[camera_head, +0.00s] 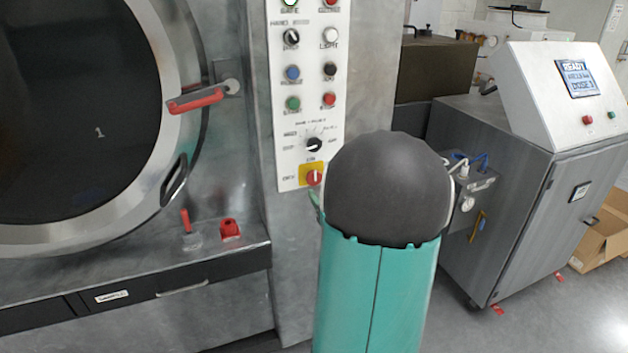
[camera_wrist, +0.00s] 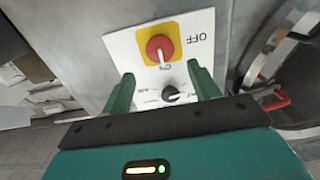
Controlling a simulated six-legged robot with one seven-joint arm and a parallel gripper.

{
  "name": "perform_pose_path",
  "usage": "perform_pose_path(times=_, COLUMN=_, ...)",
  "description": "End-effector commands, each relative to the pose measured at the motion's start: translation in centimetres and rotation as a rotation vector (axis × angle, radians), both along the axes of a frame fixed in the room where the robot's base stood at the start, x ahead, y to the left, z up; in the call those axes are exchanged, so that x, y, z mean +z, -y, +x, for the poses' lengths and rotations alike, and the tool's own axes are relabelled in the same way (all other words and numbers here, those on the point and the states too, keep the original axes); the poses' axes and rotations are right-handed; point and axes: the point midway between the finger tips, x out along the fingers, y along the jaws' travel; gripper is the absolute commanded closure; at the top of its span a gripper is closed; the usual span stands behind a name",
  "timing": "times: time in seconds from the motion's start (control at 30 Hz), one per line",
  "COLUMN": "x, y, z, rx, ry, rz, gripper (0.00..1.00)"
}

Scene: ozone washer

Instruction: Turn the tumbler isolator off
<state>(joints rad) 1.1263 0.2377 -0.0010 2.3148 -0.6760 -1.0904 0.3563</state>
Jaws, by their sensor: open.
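The tumbler isolator is a red rotary knob on a yellow square plate (camera_head: 312,176), low on the white control panel in the head view. The label above it looks like ON, and OFF is at its left. The knob's pale bar stands upright, in line with the upper label. In the wrist view, which is upside down, the isolator (camera_wrist: 160,47) lies ahead, between and beyond the fingertips. My gripper (camera_wrist: 160,70) is open and empty, with its two green fingers apart and no visible contact with the knob. In the head view my arm hides most of the gripper.
A black selector knob (camera_head: 314,144) sits just above the isolator, with several buttons (camera_head: 292,72) higher on the panel. The round washer door (camera_head: 150,100) with a red handle (camera_head: 195,100) is at left. A grey dosing cabinet (camera_head: 500,180) stands at right.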

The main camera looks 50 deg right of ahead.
Motion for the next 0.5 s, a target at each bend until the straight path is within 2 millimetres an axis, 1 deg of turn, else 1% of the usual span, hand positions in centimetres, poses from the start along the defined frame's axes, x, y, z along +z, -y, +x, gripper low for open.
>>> perform_pose_path(times=0.03, x=-0.1, y=0.6, z=0.9, rx=0.001, ry=0.000, rz=0.000, gripper=0.39)
perform_pose_path(times=0.1, x=0.0, y=1.2, z=2.2, rx=0.002, ry=0.000, rz=0.000, gripper=0.39)
perform_pose_path(times=0.3, x=0.0, y=2.9, z=5.3, rx=0.002, ry=-0.001, rz=-0.001, gripper=0.39)
perform_pose_path(times=0.4, x=0.0, y=3.4, z=6.3, rx=0.004, ry=-0.002, rz=0.000, gripper=0.39)
perform_pose_path(times=0.5, x=0.0, y=3.6, z=6.9, rx=0.004, ry=-0.001, rz=0.001, gripper=0.39)
